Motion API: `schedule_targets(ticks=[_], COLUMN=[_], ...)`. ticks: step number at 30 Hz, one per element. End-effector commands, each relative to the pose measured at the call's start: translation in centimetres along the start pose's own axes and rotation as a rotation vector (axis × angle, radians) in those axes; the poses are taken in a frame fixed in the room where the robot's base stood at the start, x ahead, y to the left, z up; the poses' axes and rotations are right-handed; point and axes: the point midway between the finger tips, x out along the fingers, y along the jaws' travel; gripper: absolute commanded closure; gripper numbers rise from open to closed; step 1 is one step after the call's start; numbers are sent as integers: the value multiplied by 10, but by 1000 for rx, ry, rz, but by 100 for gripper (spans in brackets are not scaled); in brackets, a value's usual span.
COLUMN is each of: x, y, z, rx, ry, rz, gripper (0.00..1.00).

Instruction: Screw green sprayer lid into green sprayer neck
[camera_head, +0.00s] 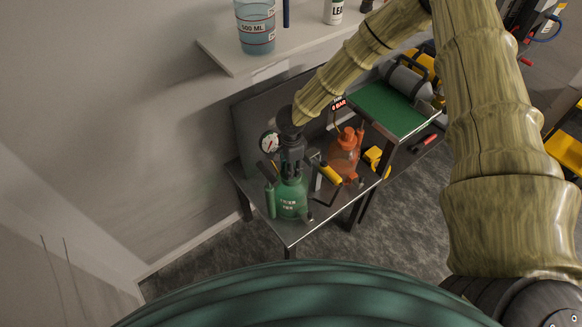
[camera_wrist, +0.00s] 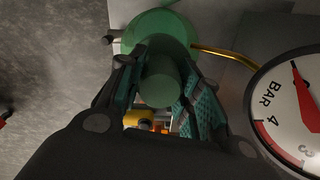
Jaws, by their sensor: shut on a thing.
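The green sprayer (camera_head: 290,200) stands upright on the metal bench at its left end, with white lettering on its front. My gripper (camera_head: 291,170) points down over the top of the sprayer. In the wrist view my gripper (camera_wrist: 165,78) is shut on a green cylindrical piece, which looks like the green sprayer lid (camera_wrist: 162,88). The round green sprayer body (camera_wrist: 150,24) shows beyond it. The neck is hidden by the lid and fingers, so I cannot tell whether lid and neck touch.
A pressure gauge (camera_head: 268,142) sits close beside my gripper, large in the wrist view (camera_wrist: 295,100). An orange sprayer (camera_head: 344,160) and a yellow-handled tool (camera_head: 330,173) stand close on the right. A white shelf (camera_head: 230,62) hangs above the bench (camera_head: 290,236). The bench's front corner is bare.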

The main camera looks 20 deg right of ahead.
Motion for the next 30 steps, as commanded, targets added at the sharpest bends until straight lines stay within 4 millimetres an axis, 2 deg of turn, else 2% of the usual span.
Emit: schedule_targets(ticks=[18, 27, 28, 30], x=[0, 0, 0, 0], y=[0, 0, 0, 0], z=[0, 0, 0, 0], rx=[533, 569, 569, 568], ry=[0, 0, 0, 0], rz=[-1, -1, -1, -1], gripper=[94, 94, 62, 49])
